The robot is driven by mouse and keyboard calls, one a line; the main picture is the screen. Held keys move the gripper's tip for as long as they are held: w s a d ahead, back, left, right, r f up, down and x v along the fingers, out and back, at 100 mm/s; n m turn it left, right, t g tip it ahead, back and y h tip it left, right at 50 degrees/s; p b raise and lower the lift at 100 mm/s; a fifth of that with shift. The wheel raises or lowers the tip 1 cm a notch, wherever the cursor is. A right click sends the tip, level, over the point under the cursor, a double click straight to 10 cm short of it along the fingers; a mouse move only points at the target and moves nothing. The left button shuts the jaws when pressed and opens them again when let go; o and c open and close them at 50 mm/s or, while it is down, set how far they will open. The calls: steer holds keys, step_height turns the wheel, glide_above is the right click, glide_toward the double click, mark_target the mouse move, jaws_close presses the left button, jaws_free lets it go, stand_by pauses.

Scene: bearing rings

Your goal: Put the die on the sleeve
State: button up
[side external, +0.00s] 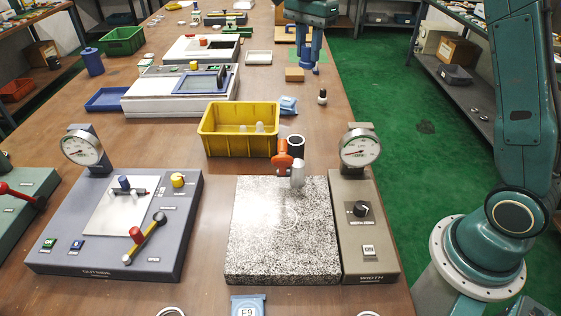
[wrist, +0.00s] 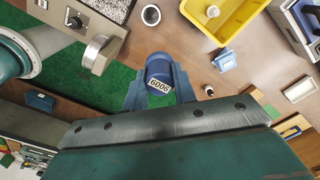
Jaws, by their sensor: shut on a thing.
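My gripper (side external: 309,66) is at the far end of the bench, above the table, pointing down. In the wrist view my gripper (wrist: 159,82) is shut on a blue round piece with a white label reading 6006, which I take as the die (wrist: 158,66). A dark upright hollow cylinder with a pale rim, likely the sleeve (side external: 296,149), stands behind the speckled plate, apart from my gripper. It also shows in the wrist view (wrist: 151,15), open end up.
The speckled plate (side external: 282,240) and its gauge unit (side external: 370,240) lie nearer the camera, with an orange-and-metal part (side external: 284,164) by the cylinder. A yellow bin (side external: 230,147) stands left of it. A blue tagged stand (side external: 288,106), small stamp (side external: 322,98) and tan block (side external: 294,76) are between.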

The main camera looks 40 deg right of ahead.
steer(key=s+a+r, duration=0.1)
steer(key=a+r, duration=0.2)
steer(key=a, duration=0.1)
glide_above(296, 139)
step_height(296, 139, down, 16)
steer(key=shift+f, duration=0.15)
stand_by(0.4)
steer(key=shift+f, duration=2.1)
steer(key=shift+f, duration=0.1)
steer(key=o, duration=1)
steer(key=shift+o, duration=0.2)
